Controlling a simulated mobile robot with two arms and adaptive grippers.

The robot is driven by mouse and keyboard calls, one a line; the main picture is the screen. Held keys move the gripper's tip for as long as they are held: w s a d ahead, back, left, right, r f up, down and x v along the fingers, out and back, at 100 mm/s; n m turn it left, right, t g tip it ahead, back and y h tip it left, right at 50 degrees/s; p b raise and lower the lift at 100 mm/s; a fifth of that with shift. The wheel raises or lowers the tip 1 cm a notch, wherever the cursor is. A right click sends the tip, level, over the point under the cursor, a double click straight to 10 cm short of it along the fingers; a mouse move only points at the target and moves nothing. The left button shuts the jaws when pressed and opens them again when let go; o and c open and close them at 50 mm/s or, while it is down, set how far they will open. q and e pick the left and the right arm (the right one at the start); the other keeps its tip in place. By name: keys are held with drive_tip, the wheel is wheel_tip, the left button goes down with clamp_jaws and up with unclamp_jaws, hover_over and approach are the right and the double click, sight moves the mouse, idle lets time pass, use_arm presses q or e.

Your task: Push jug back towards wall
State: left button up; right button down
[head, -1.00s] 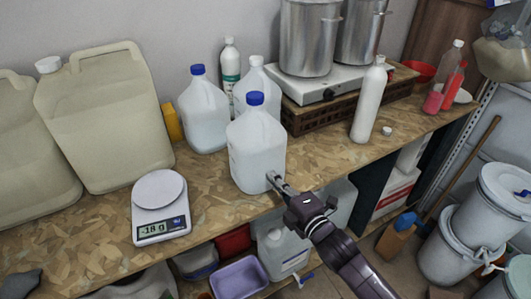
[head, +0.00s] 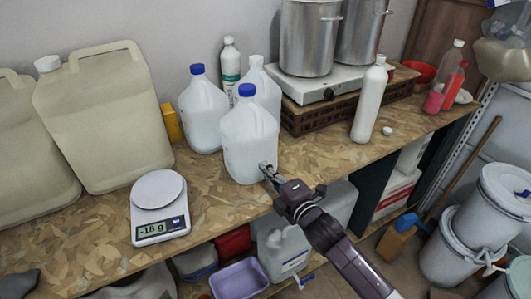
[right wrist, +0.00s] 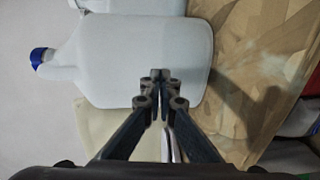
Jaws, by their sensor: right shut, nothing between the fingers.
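The front jug (head: 249,146) is white and translucent with a blue cap, and stands upright on the wooden worktop. It also fills the upper part of the right wrist view (right wrist: 140,50), lying sideways in that picture. My right gripper (head: 267,168) is shut and empty, its tips at the lower right side of the jug. In the right wrist view the closed fingertips (right wrist: 160,75) overlap the jug's lower part and look to be against it. My left gripper is not in view.
Two similar jugs stand close behind, one at left (head: 203,115) and one partly hidden (head: 264,89). A scale (head: 159,192) sits front left, large beige canisters (head: 105,120) farther left. A crate (head: 315,111) with a hotplate and pots stands right, near a white bottle (head: 369,104).

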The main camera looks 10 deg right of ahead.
drive_tip(key=shift+x, duration=1.15)
drive_tip(key=shift+s+d, duration=0.25)
drive_tip(key=shift+s, duration=0.25)
drive_tip(key=shift+p+v, duration=0.45)
drive_tip(key=shift+v, duration=0.55)
